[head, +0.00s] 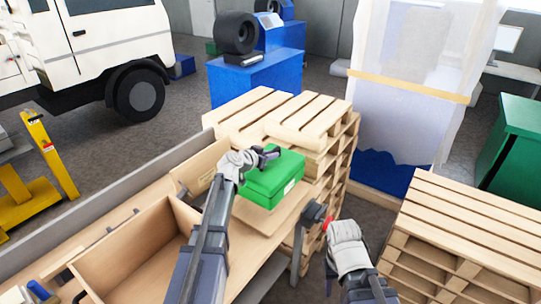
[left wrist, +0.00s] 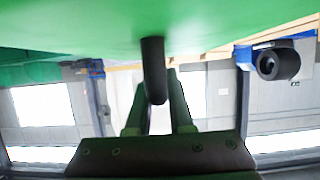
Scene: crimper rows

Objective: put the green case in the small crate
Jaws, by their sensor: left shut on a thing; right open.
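The green case (head: 272,180) is a closed box with a pale label, in the middle of the head view. My left gripper (head: 264,154) is shut on it at its far upper left. In the left wrist view the case (left wrist: 150,22) fills the top, and its dark handle (left wrist: 153,75) runs down between my fingers. Whether the case touches the brown surface below it cannot be told. An open wooden crate (head: 118,246) stands at lower left, apart from the case. My right gripper (head: 318,217) is open, right of and below the case, near something small and red.
Wooden pallets (head: 300,115) are stacked behind the case, and another pallet stack (head: 470,235) stands at right. A long grey rail (head: 110,185) runs behind the crate. A blue-handled item (head: 40,290) lies at the lower left corner.

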